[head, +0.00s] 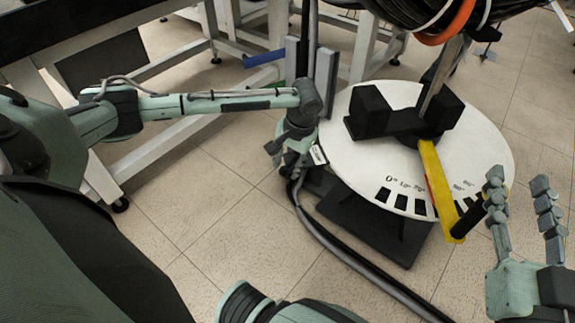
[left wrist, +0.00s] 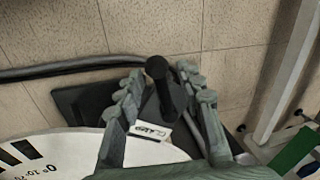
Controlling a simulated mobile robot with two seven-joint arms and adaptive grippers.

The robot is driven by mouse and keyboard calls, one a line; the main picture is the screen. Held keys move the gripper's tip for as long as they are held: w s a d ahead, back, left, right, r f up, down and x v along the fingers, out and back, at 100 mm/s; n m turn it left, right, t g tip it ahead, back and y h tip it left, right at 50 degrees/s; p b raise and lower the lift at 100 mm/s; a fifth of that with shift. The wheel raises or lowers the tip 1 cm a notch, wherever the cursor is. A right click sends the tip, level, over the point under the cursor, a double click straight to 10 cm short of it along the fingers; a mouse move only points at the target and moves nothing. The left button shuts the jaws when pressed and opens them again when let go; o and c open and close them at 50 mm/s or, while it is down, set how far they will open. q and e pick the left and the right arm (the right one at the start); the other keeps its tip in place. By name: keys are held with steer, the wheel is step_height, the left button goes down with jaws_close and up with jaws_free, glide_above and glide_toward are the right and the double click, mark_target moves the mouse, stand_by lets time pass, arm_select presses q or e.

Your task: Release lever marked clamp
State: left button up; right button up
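The clamp lever (left wrist: 158,70) is a black handle with a rounded end, standing between my left gripper's fingers in the left wrist view. Its white label (left wrist: 150,131) lies just below it and also shows in the head view (head: 318,155). My left gripper (left wrist: 160,84) is open, with one finger on each side of the lever and visible gaps. In the head view my left gripper (head: 284,144) is at the left edge of the round white dial, and the lever is mostly hidden. My right gripper (head: 519,183) is open and empty at the right.
The white dial (head: 350,125) carries angle marks and black slots. A yellow arm (head: 433,185) with a black handle (head: 468,222) reaches over its rim near my right gripper. A dark cable (head: 340,248) crosses the floor. A coil (head: 430,15) hangs above.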

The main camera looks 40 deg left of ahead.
arm_select(q)
steer(key=shift+c, duration=0.2)
jaws_close()
stand_by(0.3)
